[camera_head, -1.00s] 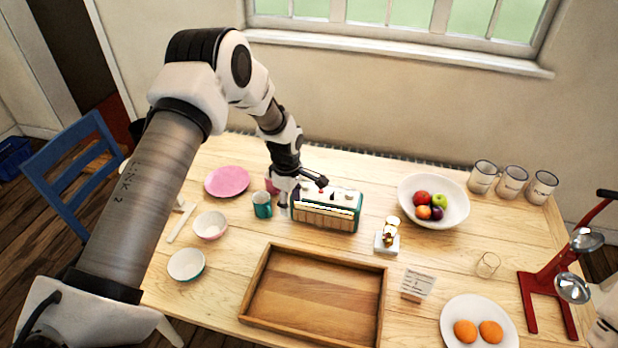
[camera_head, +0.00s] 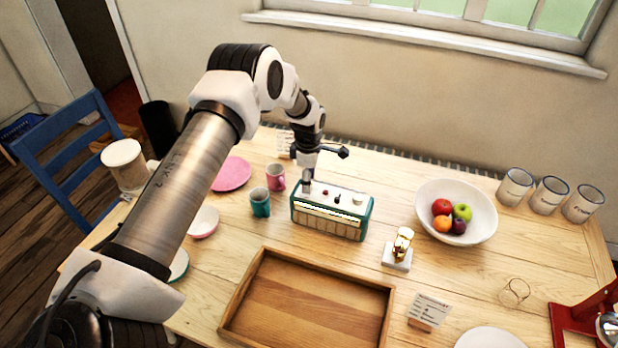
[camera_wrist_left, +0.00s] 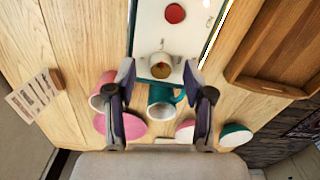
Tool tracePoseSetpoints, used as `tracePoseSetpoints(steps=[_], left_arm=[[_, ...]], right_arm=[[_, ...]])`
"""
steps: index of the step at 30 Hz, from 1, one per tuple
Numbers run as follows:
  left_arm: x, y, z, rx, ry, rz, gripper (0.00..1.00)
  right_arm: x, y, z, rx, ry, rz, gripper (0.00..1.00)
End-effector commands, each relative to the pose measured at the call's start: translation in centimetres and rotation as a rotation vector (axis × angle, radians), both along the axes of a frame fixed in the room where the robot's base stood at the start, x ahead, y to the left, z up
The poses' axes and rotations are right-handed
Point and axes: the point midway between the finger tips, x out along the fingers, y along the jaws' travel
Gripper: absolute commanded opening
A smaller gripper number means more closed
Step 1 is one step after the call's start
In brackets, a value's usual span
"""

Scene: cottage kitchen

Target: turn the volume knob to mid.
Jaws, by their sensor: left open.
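The radio (camera_head: 331,222) is green and cream with a slatted front and stands on the table. Its pale top carries a red knob (camera_head: 325,192), a dark knob and a whitish knob. My left gripper (camera_head: 307,186) points down at the left end of that top. In the left wrist view, a cream knob with a brass-coloured centre (camera_wrist_left: 160,66) sits between the open fingers (camera_wrist_left: 159,72); I cannot tell whether they touch it. The red knob (camera_wrist_left: 175,13) lies beyond. The gripper hides the cream knob in the head view. My right gripper is out of view.
A teal mug (camera_head: 260,203) and pink mug (camera_head: 276,178) stand close left of the radio. A wooden tray (camera_head: 236,303) lies in front. A gold object on a white base (camera_head: 397,258) and a fruit bowl (camera_head: 482,222) are to the right.

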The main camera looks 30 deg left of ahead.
Motion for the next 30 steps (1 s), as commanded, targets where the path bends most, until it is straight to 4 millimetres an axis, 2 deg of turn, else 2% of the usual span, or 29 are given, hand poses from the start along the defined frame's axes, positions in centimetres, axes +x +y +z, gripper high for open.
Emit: tracePoseSetpoints(steps=[3,9,13,14,30], left_arm=[[0.00,-0.01,-0.72,0.000,-0.001,0.000,0.53],[0.00,-0.01,-0.85,0.000,-0.001,-0.001,0.53],[0.00,-0.01,-0.85,0.000,-0.001,-0.001,0.07],[-0.01,-0.01,-0.85,0.000,-0.001,-0.001,0.00],[-0.07,-0.03,-1.05,-0.001,0.001,-0.079,0.00]], right_arm=[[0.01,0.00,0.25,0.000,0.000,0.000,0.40],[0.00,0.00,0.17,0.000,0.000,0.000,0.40],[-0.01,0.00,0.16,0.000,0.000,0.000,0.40],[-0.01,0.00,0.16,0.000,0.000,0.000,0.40],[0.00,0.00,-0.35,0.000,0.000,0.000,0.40]])
